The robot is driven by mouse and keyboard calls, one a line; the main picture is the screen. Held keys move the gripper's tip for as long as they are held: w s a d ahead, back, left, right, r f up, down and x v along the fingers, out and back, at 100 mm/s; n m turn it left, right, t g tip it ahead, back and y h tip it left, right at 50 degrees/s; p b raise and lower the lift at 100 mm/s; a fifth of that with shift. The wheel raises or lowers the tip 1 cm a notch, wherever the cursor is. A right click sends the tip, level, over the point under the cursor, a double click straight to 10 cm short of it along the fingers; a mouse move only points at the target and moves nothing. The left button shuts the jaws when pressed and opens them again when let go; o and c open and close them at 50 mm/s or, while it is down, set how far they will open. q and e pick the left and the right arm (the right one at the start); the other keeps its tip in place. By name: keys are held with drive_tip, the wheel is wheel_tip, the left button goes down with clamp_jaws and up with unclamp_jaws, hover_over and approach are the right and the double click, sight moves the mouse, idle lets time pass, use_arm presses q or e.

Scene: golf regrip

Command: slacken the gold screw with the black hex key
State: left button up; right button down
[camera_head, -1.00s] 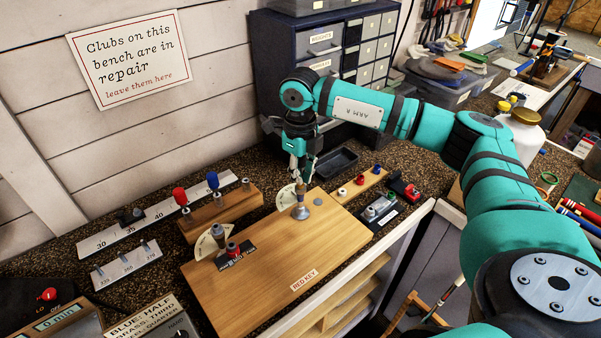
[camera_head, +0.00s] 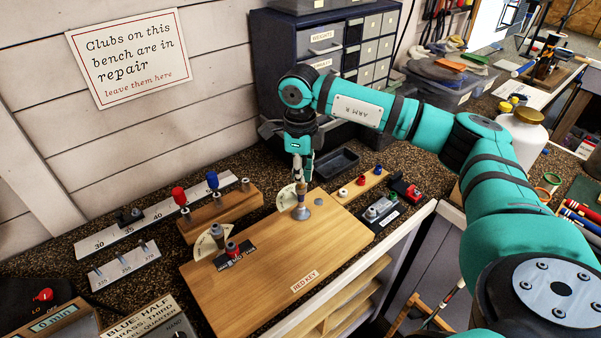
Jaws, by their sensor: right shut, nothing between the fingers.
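My right gripper (camera_head: 301,182) points straight down, shut and empty, over the far end of the wooden board (camera_head: 255,285). Its fingertips are at the top of a small gold-coloured piece, apparently the gold screw (camera_head: 302,198), which stands upright on a round grey base (camera_head: 302,213). I cannot tell whether they touch. A pale dial (camera_head: 286,198) stands behind it. I cannot make out a black hex key for certain. A wooden rack (camera_head: 228,210) holds a red-handled key (camera_head: 180,196), a blue-handled key (camera_head: 213,181) and a grey piece (camera_head: 245,185). My left gripper is not in view.
A second dial (camera_head: 203,246) and a block with a red part (camera_head: 233,249) stand on the board's left side. A small strip with coloured knobs (camera_head: 361,181), a black tray (camera_head: 337,161) and a drawer cabinet (camera_head: 290,45) lie around the gripper. The board's front is clear.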

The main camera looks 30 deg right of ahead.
drive_tip(key=shift+d+r, duration=0.1)
drive_tip(key=shift+r, duration=0.1)
drive_tip(key=shift+r+p, duration=0.65)
drive_tip(key=shift+r, duration=0.2)
drive_tip(key=shift+r+p, duration=0.3)
drive_tip(key=shift+r, duration=0.2)
